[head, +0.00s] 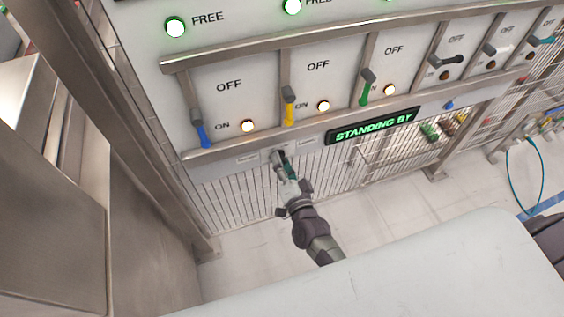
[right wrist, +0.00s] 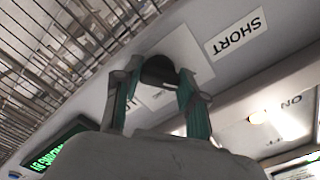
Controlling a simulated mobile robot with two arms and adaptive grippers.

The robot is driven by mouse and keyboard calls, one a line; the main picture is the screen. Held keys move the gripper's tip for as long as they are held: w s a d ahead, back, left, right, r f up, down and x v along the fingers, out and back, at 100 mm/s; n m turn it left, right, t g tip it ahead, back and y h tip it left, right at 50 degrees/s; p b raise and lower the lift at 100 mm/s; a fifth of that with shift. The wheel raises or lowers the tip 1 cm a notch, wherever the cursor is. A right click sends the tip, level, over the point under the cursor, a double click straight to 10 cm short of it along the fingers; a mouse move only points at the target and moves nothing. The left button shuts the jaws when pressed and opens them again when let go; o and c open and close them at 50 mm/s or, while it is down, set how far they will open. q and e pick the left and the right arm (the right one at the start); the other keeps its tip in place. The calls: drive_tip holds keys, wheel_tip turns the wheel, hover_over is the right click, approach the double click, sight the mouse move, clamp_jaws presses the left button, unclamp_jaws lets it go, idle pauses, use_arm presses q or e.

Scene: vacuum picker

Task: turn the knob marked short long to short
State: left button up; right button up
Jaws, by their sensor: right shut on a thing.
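The dark round knob (right wrist: 158,71) sits on the lower edge of the pale panel, between two small labels. The right wrist view shows a label reading SHORT (right wrist: 236,32) beside it; the other label's text is not readable. My right gripper (head: 281,163) is at the panel's lower strip, and its fingers (right wrist: 158,88) are closed on both sides of the knob. The fingers hide most of the knob in the head view, and its pointing direction cannot be made out. My left gripper is not in view.
Above are levers with blue (head: 202,134), yellow (head: 289,112) and green (head: 364,94) handles, with more to the right. A green STANDING BY display (head: 374,125) is right of the gripper. Wire fencing (head: 240,195) lies below the panel. A steel post stands at left.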

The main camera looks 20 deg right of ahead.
drive_tip(key=shift+f, duration=0.1)
drive_tip(key=o, duration=1.1)
drive_tip(key=shift+o, duration=0.2)
drive_tip(key=s, duration=1.2)
drive_tip(key=shift+d, duration=0.2)
